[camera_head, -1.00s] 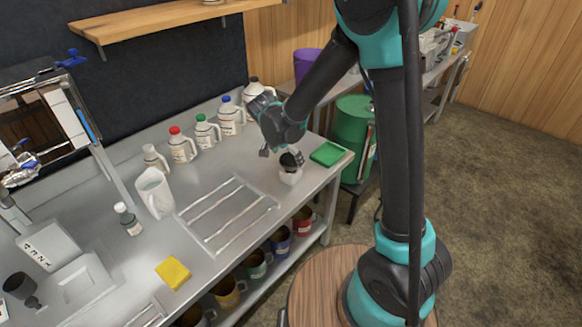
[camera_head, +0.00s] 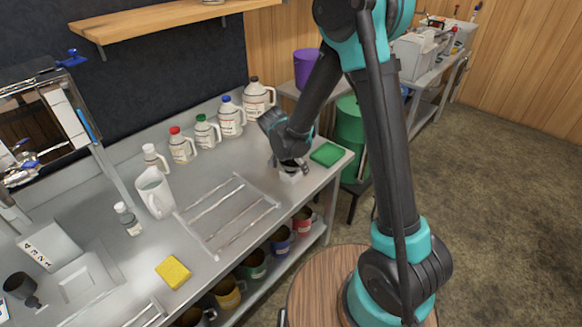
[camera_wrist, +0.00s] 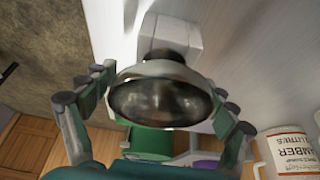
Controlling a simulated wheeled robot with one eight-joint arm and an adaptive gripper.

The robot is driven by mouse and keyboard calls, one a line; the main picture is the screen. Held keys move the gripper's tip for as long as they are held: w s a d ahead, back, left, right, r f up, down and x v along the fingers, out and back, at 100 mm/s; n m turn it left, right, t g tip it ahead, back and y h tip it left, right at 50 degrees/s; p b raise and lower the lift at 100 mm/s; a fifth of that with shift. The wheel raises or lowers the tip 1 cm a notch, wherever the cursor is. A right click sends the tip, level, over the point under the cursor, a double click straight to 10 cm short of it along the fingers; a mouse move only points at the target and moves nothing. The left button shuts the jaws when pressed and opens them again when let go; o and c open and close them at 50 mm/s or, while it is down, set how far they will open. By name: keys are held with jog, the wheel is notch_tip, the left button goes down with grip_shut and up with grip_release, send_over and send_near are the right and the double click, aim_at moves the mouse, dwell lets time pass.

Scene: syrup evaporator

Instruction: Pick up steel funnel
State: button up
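The steel funnel (camera_wrist: 160,100) shows in the wrist view as a round shiny metal bowl with a dark inside. It sits on a small white block (camera_wrist: 165,35), which also shows in the head view (camera_head: 290,177) near the worktable's right end. My gripper (camera_wrist: 168,92) is open, with one finger on each side of the funnel's rim. I see a narrow gap at the right finger; I cannot tell whether the left finger touches. In the head view my gripper (camera_head: 292,163) is right over the block and hides most of the funnel.
A green pad (camera_head: 328,154) lies right of the block. Several capped jugs (camera_head: 230,117) line the back of the worktable. A wire rack (camera_head: 225,215), a white pitcher (camera_head: 155,193) and a yellow sponge (camera_head: 173,272) are to the left. A green drum (camera_head: 350,135) stands beyond the table's end.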

jog(key=c, duration=0.9)
jog(key=shift+r, duration=0.15)
